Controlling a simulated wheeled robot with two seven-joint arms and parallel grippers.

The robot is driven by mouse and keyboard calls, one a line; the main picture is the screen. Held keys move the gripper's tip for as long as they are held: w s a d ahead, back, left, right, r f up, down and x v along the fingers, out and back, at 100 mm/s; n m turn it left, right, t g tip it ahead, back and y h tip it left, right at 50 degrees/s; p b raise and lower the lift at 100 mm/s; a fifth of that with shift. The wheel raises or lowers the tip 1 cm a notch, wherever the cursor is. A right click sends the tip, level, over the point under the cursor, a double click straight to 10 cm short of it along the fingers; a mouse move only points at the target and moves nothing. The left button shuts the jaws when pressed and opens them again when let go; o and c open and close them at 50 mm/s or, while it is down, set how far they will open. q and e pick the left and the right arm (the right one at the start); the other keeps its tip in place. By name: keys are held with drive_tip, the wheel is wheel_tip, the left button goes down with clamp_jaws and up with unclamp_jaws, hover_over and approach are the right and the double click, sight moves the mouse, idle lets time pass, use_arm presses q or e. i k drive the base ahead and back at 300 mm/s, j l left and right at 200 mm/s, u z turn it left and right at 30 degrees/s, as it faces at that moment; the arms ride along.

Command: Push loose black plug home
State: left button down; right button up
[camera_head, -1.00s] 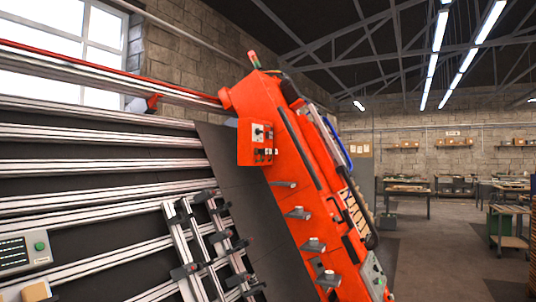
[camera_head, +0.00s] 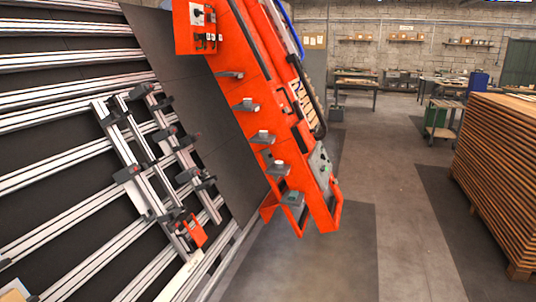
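An orange gantry (camera_head: 262,100) leans diagonally across the head camera view. At its upper left is an orange box (camera_head: 183,38) with a pale switch plate (camera_head: 196,14) and a row of small dark fittings (camera_head: 207,39) below it. These fittings may include the black plug, but they are too small to tell which one is loose or how deep any sits. A grey panel (camera_head: 321,166) is near the gantry's lower end. Neither of my grippers is in view.
Aluminium rails and dark clamps (camera_head: 127,173) cover the sloping black bed at left. A tall stack of wooden boards (camera_head: 500,165) stands at right. A green cart (camera_head: 443,120) and tables are farther back. The grey floor between gantry and stack is clear.

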sight(206, 36)
drive_tip(key=i, duration=2.3)
drive_tip(key=j+u, duration=0.05)
drive_tip(key=j, duration=0.05)
